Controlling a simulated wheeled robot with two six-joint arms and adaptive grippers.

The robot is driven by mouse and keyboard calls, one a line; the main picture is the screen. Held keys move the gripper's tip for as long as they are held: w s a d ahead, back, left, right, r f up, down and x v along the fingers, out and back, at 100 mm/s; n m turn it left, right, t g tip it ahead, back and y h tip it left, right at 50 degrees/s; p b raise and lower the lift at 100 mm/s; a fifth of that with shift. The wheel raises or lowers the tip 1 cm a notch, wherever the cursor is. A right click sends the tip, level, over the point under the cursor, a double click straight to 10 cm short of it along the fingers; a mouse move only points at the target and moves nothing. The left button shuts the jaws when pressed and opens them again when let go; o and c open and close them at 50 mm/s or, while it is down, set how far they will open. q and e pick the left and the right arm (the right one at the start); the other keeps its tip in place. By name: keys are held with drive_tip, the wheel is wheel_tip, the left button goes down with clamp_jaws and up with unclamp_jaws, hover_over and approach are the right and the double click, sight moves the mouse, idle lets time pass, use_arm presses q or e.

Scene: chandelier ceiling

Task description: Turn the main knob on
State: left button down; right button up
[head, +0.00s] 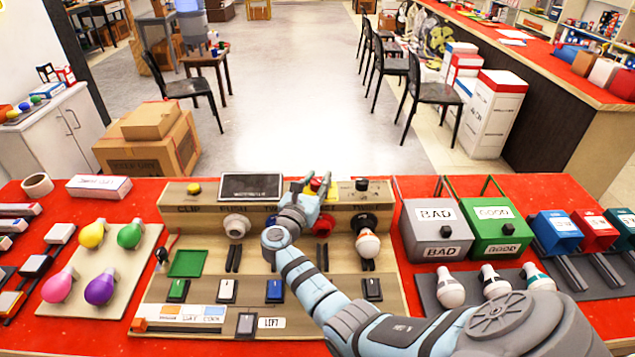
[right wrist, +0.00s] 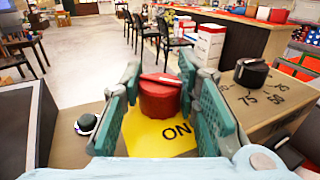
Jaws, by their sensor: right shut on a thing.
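The main knob is a red round knob (right wrist: 160,100) with a raised bar across its top, on a yellow plate (right wrist: 178,132) marked ON. In the head view the knob (head: 316,185) shows only partly on top of the console's rear box (head: 176,203), behind my fingers. My right gripper (head: 318,180) reaches it from the front. In the right wrist view its teal fingers (right wrist: 160,76) stand on either side of the knob, shut on it. The knob's lower sides are partly hidden. My left gripper is not in view.
A black dial (head: 362,184) with numbers is right of the knob. A dark screen (head: 250,187) and a yellow button (head: 194,188) are to its left. Sockets, switches and a white bulb (head: 368,244) are in front. Grey (head: 436,230) and green (head: 496,227) boxes stand at the right.

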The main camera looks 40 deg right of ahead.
sight(315, 185)
drive_tip(key=o, duration=1.2)
drive_tip(key=shift+c, duration=0.2)
drive_tip(key=v, duration=0.7)
drive_tip(key=shift+s+a, duration=0.2)
drive_tip(key=shift+a, duration=0.1)
drive_tip(key=shift+d, duration=0.1)
